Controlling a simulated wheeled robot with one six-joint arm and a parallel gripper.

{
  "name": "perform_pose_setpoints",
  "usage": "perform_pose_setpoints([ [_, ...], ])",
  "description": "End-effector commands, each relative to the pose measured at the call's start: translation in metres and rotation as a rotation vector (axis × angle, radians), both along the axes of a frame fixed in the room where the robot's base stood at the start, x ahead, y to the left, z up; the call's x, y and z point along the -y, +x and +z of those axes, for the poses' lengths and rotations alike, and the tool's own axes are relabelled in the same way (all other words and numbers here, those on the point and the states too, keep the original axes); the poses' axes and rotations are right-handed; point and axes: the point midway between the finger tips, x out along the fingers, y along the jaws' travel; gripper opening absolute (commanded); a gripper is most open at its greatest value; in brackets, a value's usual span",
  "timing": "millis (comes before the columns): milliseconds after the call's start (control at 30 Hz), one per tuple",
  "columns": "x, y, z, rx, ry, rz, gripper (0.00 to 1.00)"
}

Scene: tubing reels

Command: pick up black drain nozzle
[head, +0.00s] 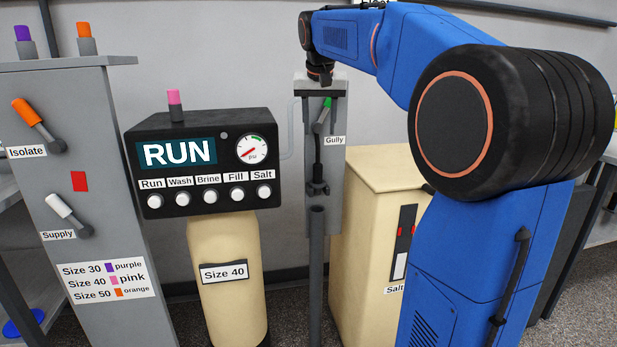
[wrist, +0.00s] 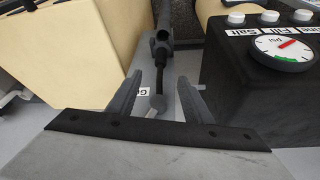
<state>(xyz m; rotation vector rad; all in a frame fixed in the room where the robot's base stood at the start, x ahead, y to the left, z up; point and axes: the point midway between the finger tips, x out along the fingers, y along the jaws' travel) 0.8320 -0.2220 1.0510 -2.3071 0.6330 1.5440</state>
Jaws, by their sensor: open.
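In the wrist view, a dark stem (wrist: 157,80) that looks like the nozzle runs between the fingers, with a rounded grey end towards me. My gripper (wrist: 160,84) is open, with one finger on each side of this stem and no clear contact. In the head view my gripper (head: 320,98) points down at the gully panel; its fingertips are hard to make out.
The black control box (head: 208,160), reading RUN, stands left on a cream tank. The cream salt cabinet (head: 375,200) stands right. The grey standpipe (head: 317,270) rises below. A grey valve cabinet (head: 85,180) is far left.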

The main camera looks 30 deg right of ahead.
Motion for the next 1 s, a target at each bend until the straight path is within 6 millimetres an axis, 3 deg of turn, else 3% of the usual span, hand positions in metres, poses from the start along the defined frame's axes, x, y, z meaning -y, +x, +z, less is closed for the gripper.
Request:
perform_pose_setpoints([
  [167, 0.005, 0.007, -0.008, -0.001, 0.0, -0.008, 0.46],
  [700, 0.022, 0.037, -0.094, -0.002, 0.001, -0.007, 0.46],
  [1000, 0.026, 0.043, -0.113, 0.0, 0.0, -0.006, 0.46],
])
